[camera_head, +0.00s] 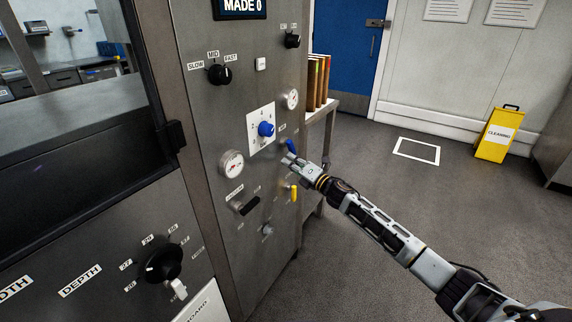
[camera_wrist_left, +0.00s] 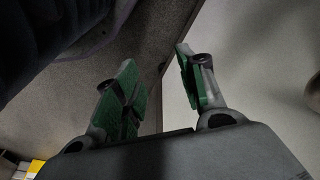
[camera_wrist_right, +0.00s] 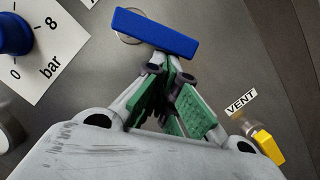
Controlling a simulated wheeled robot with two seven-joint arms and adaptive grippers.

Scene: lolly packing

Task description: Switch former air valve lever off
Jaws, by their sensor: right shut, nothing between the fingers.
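A blue lever (camera_head: 291,146) sits on the steel machine panel; its label is too small to read, so I cannot confirm it is the former air valve lever. In the right wrist view the blue lever (camera_wrist_right: 155,32) lies slightly tilted across the top, its round pivot behind its left end. My right gripper (camera_head: 289,161) is shut and empty; its tips (camera_wrist_right: 172,66) are just below the lever, and contact is unclear. My left gripper (camera_wrist_left: 157,70) is open and empty, seen only in its wrist view.
A yellow lever (camera_head: 294,193) labelled VENT, a black handle (camera_head: 249,205), a blue bar knob (camera_head: 266,129) and gauges (camera_head: 231,163) share the panel. A shelf (camera_head: 322,105) stands behind its right edge. Open floor (camera_head: 400,200) lies right, with a yellow cleaning sign (camera_head: 494,145).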

